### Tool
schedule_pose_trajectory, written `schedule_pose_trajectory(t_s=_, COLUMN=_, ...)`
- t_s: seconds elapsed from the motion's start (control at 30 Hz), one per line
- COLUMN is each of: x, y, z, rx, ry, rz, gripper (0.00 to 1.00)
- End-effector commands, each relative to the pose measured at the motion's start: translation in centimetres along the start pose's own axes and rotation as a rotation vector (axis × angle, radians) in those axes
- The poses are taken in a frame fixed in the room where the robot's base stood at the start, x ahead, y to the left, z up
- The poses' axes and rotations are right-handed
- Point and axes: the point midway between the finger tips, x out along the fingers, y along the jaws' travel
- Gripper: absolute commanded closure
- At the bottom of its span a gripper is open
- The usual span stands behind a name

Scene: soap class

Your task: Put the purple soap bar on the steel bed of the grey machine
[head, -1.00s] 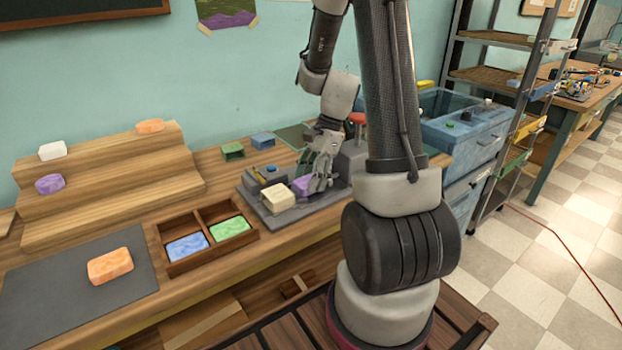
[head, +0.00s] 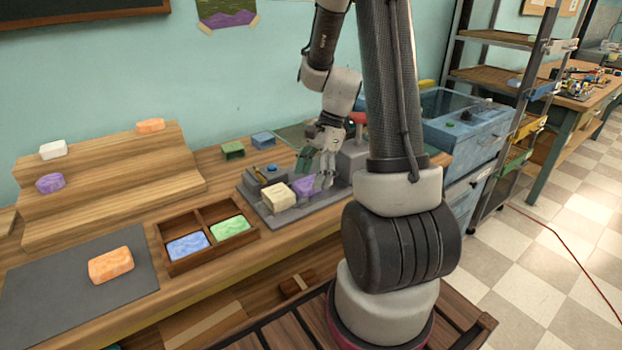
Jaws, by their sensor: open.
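A purple soap bar (head: 302,187) lies on the bed of the grey machine (head: 285,219), right beside a cream soap block (head: 278,196). My gripper (head: 314,175) is open just above and behind this purple bar, its fingers spread apart. The fingers hide part of the bar's far side, and I cannot tell whether one still touches it. A second purple soap bar (head: 50,183) rests on a low step of the wooden stepped stand at the left.
The wooden stand (head: 110,190) also bears a white soap (head: 53,150) and an orange one (head: 150,125). A divided tray (head: 165,234) holds blue and green soaps. An orange soap (head: 110,265) lies on a dark mat (head: 50,300). Small green (head: 232,150) and blue (head: 263,140) boxes stand behind.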

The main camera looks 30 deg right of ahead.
Motion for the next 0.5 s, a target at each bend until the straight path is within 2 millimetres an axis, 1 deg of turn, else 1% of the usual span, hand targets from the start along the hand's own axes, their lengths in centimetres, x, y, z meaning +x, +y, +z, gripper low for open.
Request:
schedule_pose_trajectory(t_s=0.03, x=-1.1, y=-0.1, z=-0.1, rx=-0.001, ry=0.003, rz=-0.006, gripper=0.30)
schedule_pose_trajectory(t_s=0.3, x=-7.2, y=-0.1, z=-0.1, rx=0.001, ry=0.003, rz=-0.006, gripper=0.30)
schedule_pose_trajectory(t_s=0.4, x=-8.9, y=0.0, z=0.0, rx=0.000, ry=0.003, rz=-0.004, gripper=0.30)
schedule_pose_trajectory(t_s=0.5, x=-10.1, y=0.0, z=0.0, rx=0.001, ry=0.001, rz=-0.002, gripper=0.30)
